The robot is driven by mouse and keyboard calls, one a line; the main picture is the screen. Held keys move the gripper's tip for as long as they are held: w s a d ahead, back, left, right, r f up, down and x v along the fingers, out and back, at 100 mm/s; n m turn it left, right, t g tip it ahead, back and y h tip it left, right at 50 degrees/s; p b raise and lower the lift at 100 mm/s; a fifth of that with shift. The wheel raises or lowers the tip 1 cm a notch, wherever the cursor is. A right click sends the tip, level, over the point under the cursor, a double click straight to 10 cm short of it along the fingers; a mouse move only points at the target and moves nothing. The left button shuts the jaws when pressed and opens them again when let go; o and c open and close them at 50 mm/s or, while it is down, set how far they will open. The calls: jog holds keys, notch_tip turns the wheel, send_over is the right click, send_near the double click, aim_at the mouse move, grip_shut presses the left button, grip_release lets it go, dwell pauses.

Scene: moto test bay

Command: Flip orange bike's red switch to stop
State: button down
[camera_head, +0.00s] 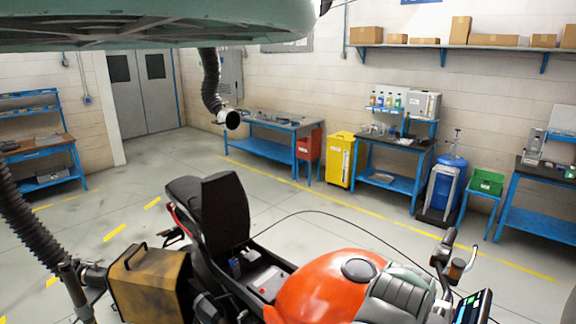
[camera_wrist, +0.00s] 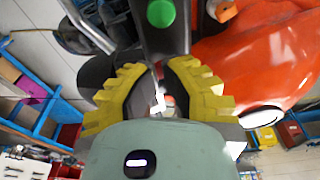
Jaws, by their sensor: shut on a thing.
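The orange bike (camera_head: 325,285) stands at the lower middle of the head view, with its orange tank (camera_wrist: 265,60) at the right of the wrist view. A handlebar end (camera_head: 447,245) shows at the lower right of the head view. My gripper (camera_wrist: 157,68), with yellow ridged fingers, shows only in the wrist view. Its fingertips close on a dark housing (camera_wrist: 163,42) that carries a green round button (camera_wrist: 161,13). A small reddish patch shows between the fingers, but I cannot tell whether it is the red switch. The switch's position is hidden.
A display (camera_head: 472,308) sits by the handlebar. A yellow-brown box (camera_head: 145,285) is at the bike's left. Blue workbenches (camera_head: 270,125), a yellow cabinet (camera_head: 341,160) and a green bin (camera_head: 487,182) line the back. Clear floor lies between the bike and benches.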

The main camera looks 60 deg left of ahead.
notch_tip(320, 180, up, 7)
jog(key=p, duration=0.6)
jog(key=shift+s+a+p, duration=0.1)
jog(key=shift+p, duration=0.3)
